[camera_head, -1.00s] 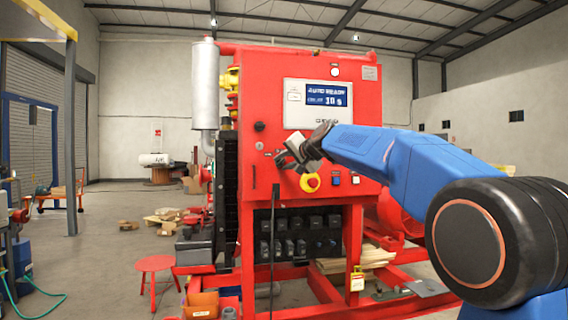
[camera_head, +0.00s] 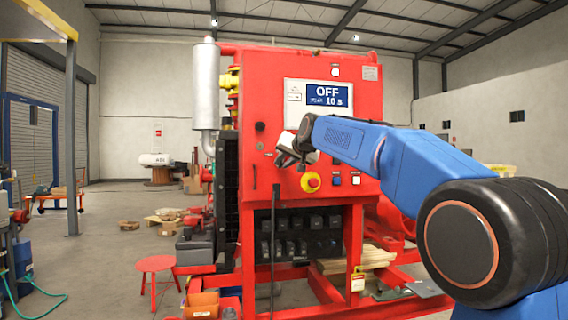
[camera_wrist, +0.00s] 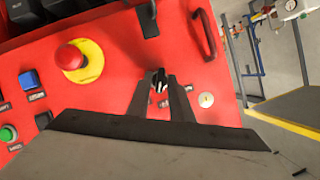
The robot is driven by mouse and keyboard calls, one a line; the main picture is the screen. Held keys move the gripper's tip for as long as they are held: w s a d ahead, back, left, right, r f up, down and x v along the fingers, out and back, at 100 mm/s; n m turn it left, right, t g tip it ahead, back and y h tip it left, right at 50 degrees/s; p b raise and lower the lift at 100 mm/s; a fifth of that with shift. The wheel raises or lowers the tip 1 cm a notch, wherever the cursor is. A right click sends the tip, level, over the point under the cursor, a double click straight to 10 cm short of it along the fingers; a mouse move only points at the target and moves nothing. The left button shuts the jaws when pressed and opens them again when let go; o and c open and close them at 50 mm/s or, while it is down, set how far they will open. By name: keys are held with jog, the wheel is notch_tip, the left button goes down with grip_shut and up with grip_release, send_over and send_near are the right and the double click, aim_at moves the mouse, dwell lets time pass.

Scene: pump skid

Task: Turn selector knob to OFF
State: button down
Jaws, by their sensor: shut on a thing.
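The selector knob (camera_wrist: 160,84) is a small black knob on the red control panel, seen between my fingertips in the wrist view. My gripper (camera_wrist: 159,84) is shut on it, with a dark finger on each side. In the head view my gripper (camera_head: 284,157) is at the panel's left part, and the knob is hidden there. The panel's blue display (camera_head: 328,95) reads "OFF" with "10 s" below.
A red emergency stop button on a yellow disc (camera_wrist: 82,60) sits close beside my gripper. A blue button (camera_wrist: 29,80), a green button (camera_wrist: 8,133), a red handle (camera_wrist: 204,34) and a key switch (camera_wrist: 206,100) are also on the panel.

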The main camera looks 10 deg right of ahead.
jog(key=n+h, duration=0.2)
jog(key=n, duration=0.1)
jog(key=shift+a, duration=0.15)
dwell(0.5)
jog(key=c, duration=1.8)
grip_release()
jog(key=shift+c, duration=0.2)
jog(key=v, duration=1.7)
jog(key=shift+a+r, duration=0.25)
jog(key=shift+r, duration=0.05)
jog(key=shift+s, duration=0.1)
